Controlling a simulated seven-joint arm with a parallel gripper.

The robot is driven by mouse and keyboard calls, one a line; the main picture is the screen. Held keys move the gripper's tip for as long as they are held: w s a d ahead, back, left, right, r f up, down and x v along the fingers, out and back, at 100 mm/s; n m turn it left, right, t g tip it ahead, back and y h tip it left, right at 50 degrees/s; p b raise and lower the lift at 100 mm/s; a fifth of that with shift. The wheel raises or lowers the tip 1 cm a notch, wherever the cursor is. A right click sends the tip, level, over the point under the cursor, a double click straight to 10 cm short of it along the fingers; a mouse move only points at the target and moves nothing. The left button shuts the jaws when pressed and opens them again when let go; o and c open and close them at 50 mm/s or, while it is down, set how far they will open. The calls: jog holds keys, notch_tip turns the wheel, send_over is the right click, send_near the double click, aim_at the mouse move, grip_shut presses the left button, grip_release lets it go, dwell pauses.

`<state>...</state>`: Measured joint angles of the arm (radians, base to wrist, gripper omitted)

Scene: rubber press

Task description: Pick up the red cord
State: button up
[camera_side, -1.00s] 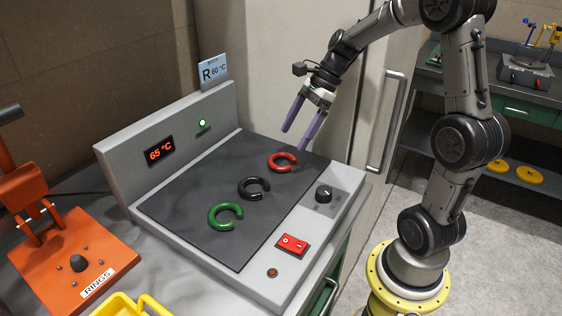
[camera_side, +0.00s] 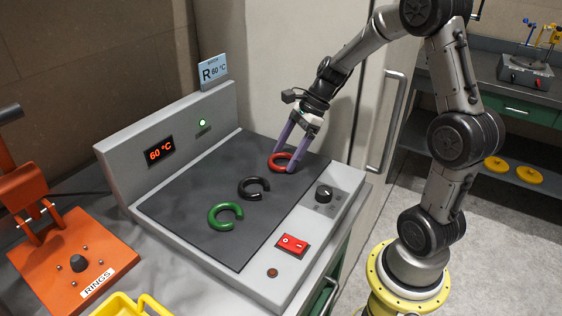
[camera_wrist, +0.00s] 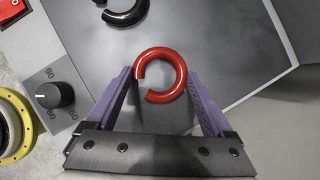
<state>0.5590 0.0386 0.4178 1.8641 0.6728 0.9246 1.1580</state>
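The red cord (camera_side: 279,161) is a C-shaped ring lying at the far right end of the dark plate (camera_side: 193,207). In the wrist view the red cord (camera_wrist: 146,62) sits between the tips of my gripper's two purple fingers, its gap facing the lower left. My gripper (camera_side: 283,167) is open and down around the cord, with one finger on either side. In the wrist view my gripper (camera_wrist: 160,72) shows its fingers close to the cord's sides; I cannot tell whether they touch it.
A black cord (camera_side: 253,188) and a green cord (camera_side: 225,216) lie on the same plate. The display (camera_side: 160,150) reads 60 °C and the sign (camera_side: 213,71) says R 60 °C. A knob (camera_side: 324,193) and red switch (camera_side: 292,243) border the plate. An orange press (camera_side: 78,250) stands left.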

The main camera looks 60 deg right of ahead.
jog(key=c, duration=0.7)
